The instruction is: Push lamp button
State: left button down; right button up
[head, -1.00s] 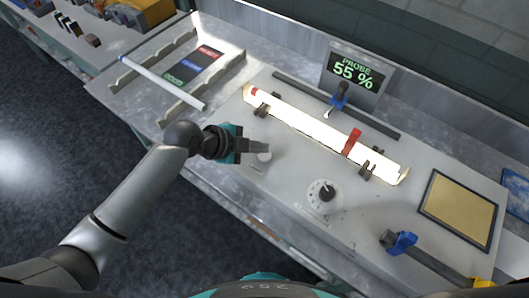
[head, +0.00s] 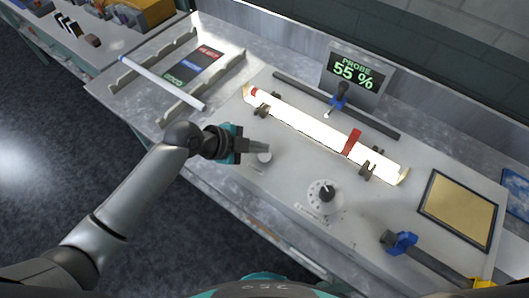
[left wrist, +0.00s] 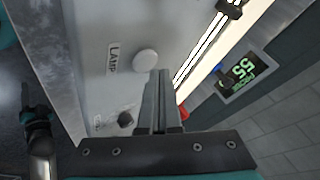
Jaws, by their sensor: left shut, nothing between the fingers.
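The lamp button (head: 264,156) is a round white button on the pale panel. It also shows in the left wrist view (left wrist: 145,61), beside a printed LAMP label (left wrist: 113,58). My left gripper (head: 262,147) is shut and empty, with its fingertips just beside or above the button in the head view. In the left wrist view the shut fingers (left wrist: 158,76) point toward the panel, with the button uncovered just ahead and to the left of the tips. I cannot tell whether they touch it. The lamp tube (head: 320,133) glows bright white.
A dial (head: 325,191) sits right of the button. A display (head: 352,77) reads PROBE 55 %. A red marker (head: 352,141) stands at the glowing tube. A rack with a white rod (head: 160,83) is at left. A blue-handled tool (head: 402,242) lies at lower right.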

aim_at(260, 156)
pick_arm(q)
jog(key=shift+f, duration=0.1)
dwell(0.3)
jog(key=shift+f+b, duration=0.4)
jog(key=shift+b, duration=0.05)
jog(key=shift+f, duration=0.25)
dwell(0.4)
jog(key=shift+r, duration=0.1)
jog(key=shift+r+p, duration=0.4)
jog(key=shift+r, duration=0.25)
notch_tip(260, 156, up, 6)
jog(key=p, duration=0.5)
